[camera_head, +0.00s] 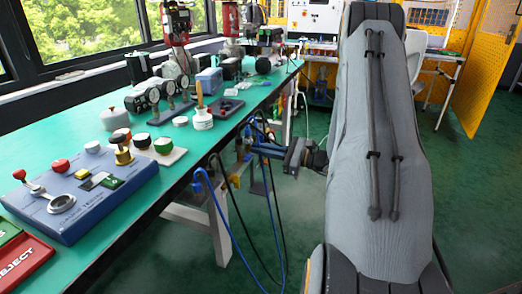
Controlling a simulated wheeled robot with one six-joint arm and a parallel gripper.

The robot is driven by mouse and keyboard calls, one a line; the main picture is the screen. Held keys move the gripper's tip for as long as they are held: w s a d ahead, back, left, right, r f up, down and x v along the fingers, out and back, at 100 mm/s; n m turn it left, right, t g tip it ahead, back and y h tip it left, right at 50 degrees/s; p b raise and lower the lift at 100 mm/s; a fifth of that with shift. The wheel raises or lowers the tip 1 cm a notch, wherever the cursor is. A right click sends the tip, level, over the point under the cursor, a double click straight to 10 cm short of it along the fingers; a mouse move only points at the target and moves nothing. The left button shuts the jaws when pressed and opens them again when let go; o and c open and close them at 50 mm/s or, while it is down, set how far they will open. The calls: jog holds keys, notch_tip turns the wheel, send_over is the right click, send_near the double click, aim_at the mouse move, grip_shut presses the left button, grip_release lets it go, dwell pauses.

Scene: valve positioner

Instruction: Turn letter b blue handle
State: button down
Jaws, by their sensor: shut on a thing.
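A blue handle (266,149) sticks out past the table's right edge, beside blue and dark hoses. My gripper (291,153) is at the handle's right end, shut on it. Its fingertips are small and dark here, so the exact grip is hard to see. My grey padded arm fills the right half of the view and hides what lies behind it. No letter b can be read on or near the handle.
The green table (120,205) runs along the left, holding a blue control box (80,195), a red tray (20,265) and several gauges (150,95). Blue hoses (215,190) hang below its edge. Yellow panels (490,75) stand at the right. Green floor is open between.

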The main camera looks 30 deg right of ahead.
jog(key=shift+n, duration=1.2)
jog(key=c, duration=1.9)
grip_release()
jog(key=shift+o, duration=0.2)
jog(key=shift+m, duration=0.3)
jog(key=s+d+m+b, duration=0.3)
jog(key=s+d+m, duration=0.1)
jog(key=s+d, duration=0.1)
jog(key=shift+s, duration=0.4)
